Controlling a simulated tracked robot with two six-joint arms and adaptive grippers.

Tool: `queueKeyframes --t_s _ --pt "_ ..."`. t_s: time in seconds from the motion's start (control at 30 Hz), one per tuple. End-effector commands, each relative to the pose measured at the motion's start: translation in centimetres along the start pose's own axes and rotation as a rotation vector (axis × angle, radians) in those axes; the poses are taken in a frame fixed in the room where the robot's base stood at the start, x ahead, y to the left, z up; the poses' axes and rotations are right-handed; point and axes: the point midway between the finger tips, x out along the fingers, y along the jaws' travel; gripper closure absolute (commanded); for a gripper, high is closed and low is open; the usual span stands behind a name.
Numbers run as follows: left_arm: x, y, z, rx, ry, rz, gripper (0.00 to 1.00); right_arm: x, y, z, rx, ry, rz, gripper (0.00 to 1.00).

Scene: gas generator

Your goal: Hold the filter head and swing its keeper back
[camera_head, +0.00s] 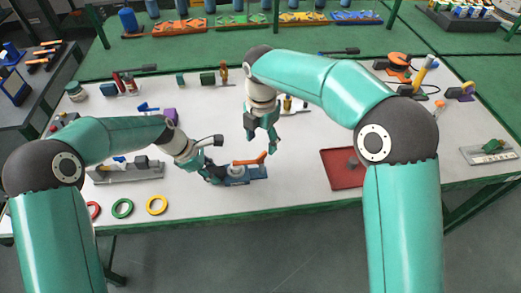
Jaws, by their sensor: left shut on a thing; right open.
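The filter head (236,169), a small pale round part, sits on a blue base (258,173) near the table's front middle. An orange keeper (250,160) lies across or beside it, its right end slightly raised. My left gripper (217,172) is shut on the filter head from the left; its fingers partly hide the contact. My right gripper (262,140) is open and points down, a little above and behind the keeper, apart from it.
A red tray (342,168) lies to the right. Red, green and yellow rings (122,208) lie at the front left edge. A grey fixture (128,172) stands behind them. Several small assemblies line the back. White table between the base and tray is clear.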

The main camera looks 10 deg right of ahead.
Motion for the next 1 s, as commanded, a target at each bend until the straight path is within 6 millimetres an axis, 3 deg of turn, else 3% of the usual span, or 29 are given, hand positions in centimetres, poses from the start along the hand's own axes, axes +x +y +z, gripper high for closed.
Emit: queueKeyframes --t_s 0.27,0.3,0.47,0.8,1.0 --pt "0.0 0.0 0.0 0.0 0.0 0.001 1.0 -0.4 0.0 0.0 0.0 0.0 0.0 0.38" --pt "0.0 0.0 0.0 0.0 0.0 0.001 0.68 -0.4 0.0 0.0 0.0 0.0 0.0 0.38" --pt "0.0 0.0 0.0 0.0 0.0 0.001 0.42 -0.3 0.0 0.0 0.0 0.0 0.0 0.38" --pt "-0.2 0.0 0.0 0.0 0.0 0.001 0.42 -0.3 0.0 0.0 0.0 0.001 0.0 0.38" --pt "-2.1 0.1 0.0 0.0 0.0 0.004 0.42 -0.3 0.0 0.0 0.0 0.001 0.0 0.38"
